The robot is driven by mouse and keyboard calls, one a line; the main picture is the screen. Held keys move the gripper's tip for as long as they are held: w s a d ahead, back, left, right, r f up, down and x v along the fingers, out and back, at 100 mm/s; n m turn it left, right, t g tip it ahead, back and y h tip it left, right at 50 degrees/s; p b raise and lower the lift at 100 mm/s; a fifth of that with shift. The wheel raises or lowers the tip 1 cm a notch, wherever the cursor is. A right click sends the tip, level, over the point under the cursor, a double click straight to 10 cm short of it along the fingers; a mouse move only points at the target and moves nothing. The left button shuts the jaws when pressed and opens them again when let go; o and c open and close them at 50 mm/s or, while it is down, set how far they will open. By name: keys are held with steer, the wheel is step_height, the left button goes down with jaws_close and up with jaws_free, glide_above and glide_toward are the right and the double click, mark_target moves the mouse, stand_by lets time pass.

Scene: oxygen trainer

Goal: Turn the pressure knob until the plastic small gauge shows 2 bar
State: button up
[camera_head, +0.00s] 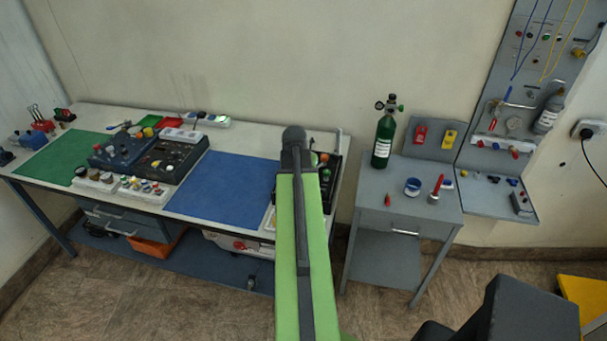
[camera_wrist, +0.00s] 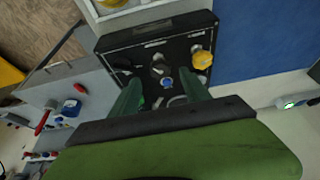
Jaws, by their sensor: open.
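My gripper (camera_wrist: 162,92) is open in the wrist view, its two green fingers spread over a black panel (camera_wrist: 117,43). The panel carries a yellow knob (camera_wrist: 202,60), a small blue knob (camera_wrist: 167,84) between the fingers and some metallic fittings. I cannot tell which of these is the pressure knob. The fingers hide part of the panel, and contact is not clear. No small gauge reading is legible. In the head view my arm covers much of a dark panel (camera_head: 325,178) at the bench's right end, and my gripper cannot be made out.
A blue mat (camera_head: 222,185) lies left of my arm, with several control boxes farther left. A grey side table (camera_head: 400,205) at right holds a green cylinder (camera_head: 383,140) and small items.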

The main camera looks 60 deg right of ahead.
steer(key=p+v, duration=1)
steer(key=v, duration=0.3)
steer(key=shift+p, duration=0.3)
steer(key=shift+a+r, duration=0.1)
steer(key=shift+r, duration=0.05)
